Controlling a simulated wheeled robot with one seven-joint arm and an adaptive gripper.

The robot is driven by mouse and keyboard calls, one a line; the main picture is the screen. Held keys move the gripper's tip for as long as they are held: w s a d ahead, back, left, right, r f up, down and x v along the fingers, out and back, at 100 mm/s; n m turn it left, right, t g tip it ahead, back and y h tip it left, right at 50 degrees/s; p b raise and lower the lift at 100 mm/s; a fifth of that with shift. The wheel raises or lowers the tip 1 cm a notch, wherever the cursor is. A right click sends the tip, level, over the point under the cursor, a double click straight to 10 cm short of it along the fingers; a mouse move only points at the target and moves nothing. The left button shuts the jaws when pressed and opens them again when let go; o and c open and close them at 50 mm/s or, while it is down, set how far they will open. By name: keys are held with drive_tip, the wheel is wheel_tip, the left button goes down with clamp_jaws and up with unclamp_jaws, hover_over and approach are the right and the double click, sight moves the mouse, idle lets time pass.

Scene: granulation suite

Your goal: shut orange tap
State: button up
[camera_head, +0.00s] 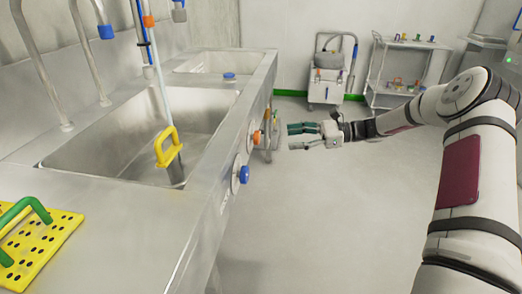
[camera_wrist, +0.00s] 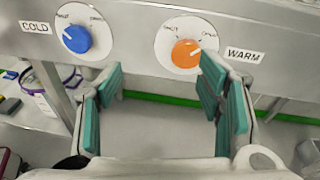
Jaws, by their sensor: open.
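The orange tap (camera_wrist: 186,53) is a round knob on a white dial on the sink's front panel, beside a WARM label. A pale pointer line on it points up and to the right. In the head view the orange tap (camera_head: 256,137) is on the side of the sink unit. My gripper (camera_head: 289,137) is open and empty, just right of it and apart from it. In the wrist view my gripper (camera_wrist: 158,85) has its green finger pads spread below the dials, the right finger overlapping the WARM dial's lower right edge.
A blue tap (camera_wrist: 76,38) marked COLD is left of the orange one. The steel sink unit (camera_head: 205,215) holds a basin with a yellow-handled item (camera_head: 167,147). A trolley (camera_head: 405,65) stands at the back. The floor right of the sink is clear.

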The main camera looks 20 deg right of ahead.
sight(259, 138)
drive_tip(key=w+d+f+m+t+y+b, duration=0.1)
drive_tip(key=w+d+f+m+t+b, duration=0.1)
drive_tip(key=d+f, duration=0.2)
drive_tip(key=b+x, duration=0.2)
drive_tip(key=x, duration=1.1)
drive_tip(key=shift+w+a+r, duration=0.15)
drive_tip(key=shift+a, duration=0.2)
drive_tip(key=c, duration=1.1)
